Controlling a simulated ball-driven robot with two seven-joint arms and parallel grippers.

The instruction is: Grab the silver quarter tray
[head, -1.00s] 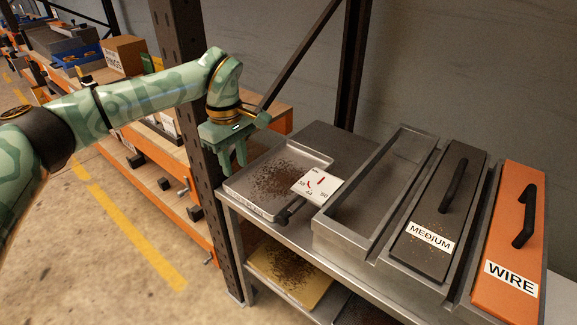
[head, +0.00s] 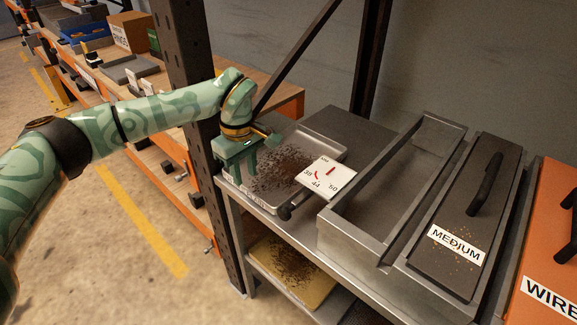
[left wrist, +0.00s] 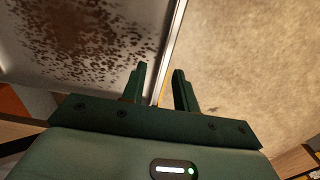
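The silver quarter tray (head: 322,149) lies on the top of the metal stand, with brown crumbs scattered over its middle. My left gripper (head: 238,181) is at the tray's left edge, pointing down. The left wrist view shows the tray (left wrist: 40,76) on the left side and its thin rim running between my two fingers (left wrist: 159,70). The fingers are apart, with a visible gap, and are not closed on the rim. Whether either finger touches the rim I cannot tell. My right gripper is not in view.
A metal trough (head: 375,185), a MEDIUM lid (head: 465,205) and an orange WIRE lid (head: 552,255) are to the right. A yellowish crumb-covered tray (head: 318,291) lies below. A dark post (head: 190,60) stands behind my gripper.

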